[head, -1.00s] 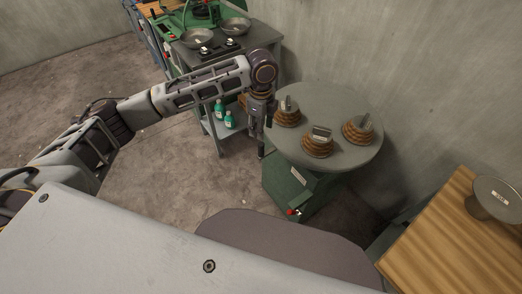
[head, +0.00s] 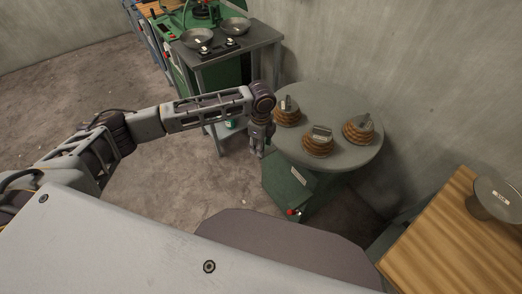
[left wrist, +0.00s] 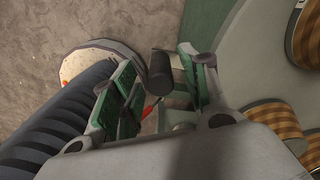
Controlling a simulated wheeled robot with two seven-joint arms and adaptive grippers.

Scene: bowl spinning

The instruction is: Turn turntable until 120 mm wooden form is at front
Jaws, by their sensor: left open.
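The turntable (head: 328,100) has a round grey top on a green base (head: 285,185). Three stepped wooden forms with small upright tags stand on it: a left one (head: 287,117), a near one (head: 317,147) and a right one (head: 358,132). The tag writing is too small to read. My left gripper (head: 257,152) is at the turntable's left edge, pointing down. In the left wrist view my left gripper (left wrist: 157,95) is open, with a dark cylindrical peg (left wrist: 162,72) showing between its green-padded fingers; I cannot tell whether they touch. My right gripper is out of view.
A grey side table (head: 262,36) with two metal bowls stands behind my left arm, beside a green machine. A wooden bench (head: 440,235) with a labelled grey disc (head: 500,197) is at the lower right. A wall stands close behind the turntable.

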